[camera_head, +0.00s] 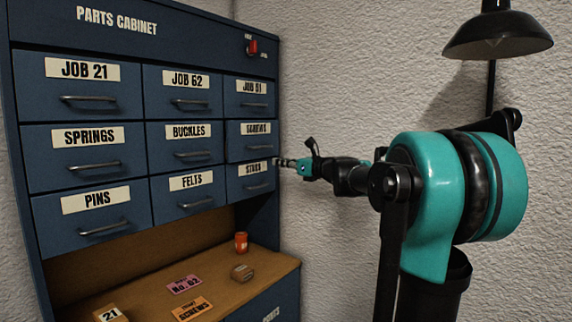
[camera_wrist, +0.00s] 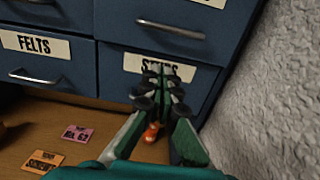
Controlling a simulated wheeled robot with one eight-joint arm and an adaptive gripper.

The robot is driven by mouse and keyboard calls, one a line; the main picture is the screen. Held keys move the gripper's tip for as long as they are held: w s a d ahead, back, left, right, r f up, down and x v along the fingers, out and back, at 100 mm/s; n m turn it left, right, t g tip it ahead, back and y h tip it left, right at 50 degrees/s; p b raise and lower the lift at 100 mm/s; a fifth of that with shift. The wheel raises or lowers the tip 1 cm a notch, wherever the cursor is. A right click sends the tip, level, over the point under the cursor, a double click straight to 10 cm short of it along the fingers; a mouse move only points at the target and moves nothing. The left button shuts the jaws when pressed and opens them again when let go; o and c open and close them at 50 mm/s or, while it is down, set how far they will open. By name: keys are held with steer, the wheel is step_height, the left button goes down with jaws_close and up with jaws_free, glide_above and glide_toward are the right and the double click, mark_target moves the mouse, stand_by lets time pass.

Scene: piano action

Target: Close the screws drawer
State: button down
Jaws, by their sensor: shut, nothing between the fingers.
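The screws drawer (camera_head: 254,142) is in the right column of the blue parts cabinet, middle row, above the studs drawer (camera_head: 250,180). Its front looks flush or nearly so with its neighbours; I cannot tell whether a small gap is left. In the wrist view the screws drawer's front and handle (camera_wrist: 170,28) show at the top, with its label partly cut off. My gripper (camera_head: 282,162) is shut and empty at the cabinet's right edge, about level with the seam between those two drawers. In the wrist view its fingertips (camera_wrist: 163,78) overlap the studs label.
A white wall (camera_wrist: 285,90) runs close on the right. A black lamp (camera_head: 497,35) hangs top right.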

mark_target(255, 158)
steer(key=x, duration=0.8)
steer(key=shift+w+a, duration=0.3)
steer(key=x, duration=0.2)
steer(key=shift+w+a, duration=0.2)
steer(key=shift+w, duration=0.05)
steer(key=shift+d, duration=0.1)
